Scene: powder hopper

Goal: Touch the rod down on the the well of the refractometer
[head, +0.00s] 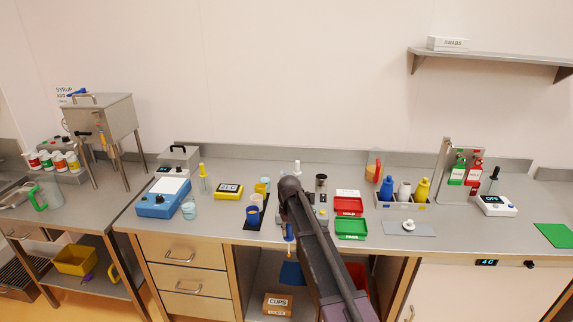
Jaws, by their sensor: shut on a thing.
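My dark arm rises from the bottom edge to a rounded joint over the middle of the bench. My gripper is not visible; the arm may hide it. I cannot make out the rod or what the gripper holds. A small yellow instrument with a display (229,190) lies on the bench left of my arm. A small white instrument with a lit display (496,206) sits at the right of the bench. I cannot tell for certain which is the refractometer, and no well is clear at this size.
A blue device with a white top (163,197) stands at left. Red (348,206) and green (351,228) trays lie right of my arm, with a rack of bottles (403,203) beyond. A steel hopper (100,117) stands far left. Bare bench shows near the white instrument.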

